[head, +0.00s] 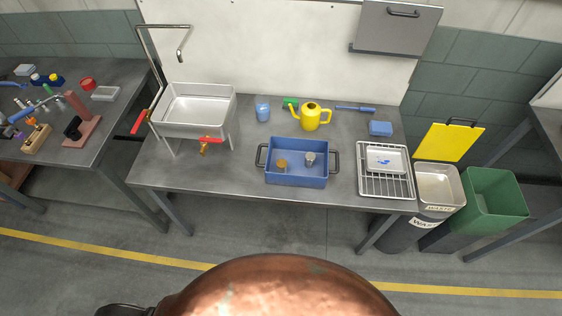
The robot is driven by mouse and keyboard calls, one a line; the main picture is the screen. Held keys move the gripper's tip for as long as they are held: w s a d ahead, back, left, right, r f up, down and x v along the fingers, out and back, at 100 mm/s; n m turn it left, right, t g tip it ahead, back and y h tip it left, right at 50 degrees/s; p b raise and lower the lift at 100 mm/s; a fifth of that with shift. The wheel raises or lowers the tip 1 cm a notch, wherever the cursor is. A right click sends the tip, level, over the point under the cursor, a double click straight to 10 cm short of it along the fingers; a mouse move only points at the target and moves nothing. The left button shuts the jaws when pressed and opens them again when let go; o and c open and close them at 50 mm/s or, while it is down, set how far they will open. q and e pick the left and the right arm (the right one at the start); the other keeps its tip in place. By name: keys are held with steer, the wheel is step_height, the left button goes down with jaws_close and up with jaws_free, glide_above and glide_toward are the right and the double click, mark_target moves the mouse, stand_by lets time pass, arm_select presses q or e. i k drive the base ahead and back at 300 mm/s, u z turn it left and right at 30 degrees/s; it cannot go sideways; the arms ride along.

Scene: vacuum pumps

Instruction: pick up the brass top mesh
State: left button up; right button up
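A small brass-coloured round piece (282,164) lies inside the blue tray (297,181) on the middle of the workbench. It looks like the brass top mesh, but it is too small to make out any mesh. A small grey metal part (310,158) stands to its right in the same tray, apart from it. The tray has a dark handle at each end. Neither of my grippers shows in the head view.
A metal sink (194,111) with red-handled taps stands left on the bench (245,172). A yellow watering can (311,117) and blue cup (263,108) stand behind the tray. A wire rack (371,181) holding a white tray is at right. Waste bins (492,203) stand beyond.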

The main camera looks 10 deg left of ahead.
mark_target(282, 164)
steer(key=z, duration=0.1)
steer(key=k, duration=1)
steer(key=u, duration=1.1)
steer(key=i, duration=1.2)
steer(key=z, duration=0.6)
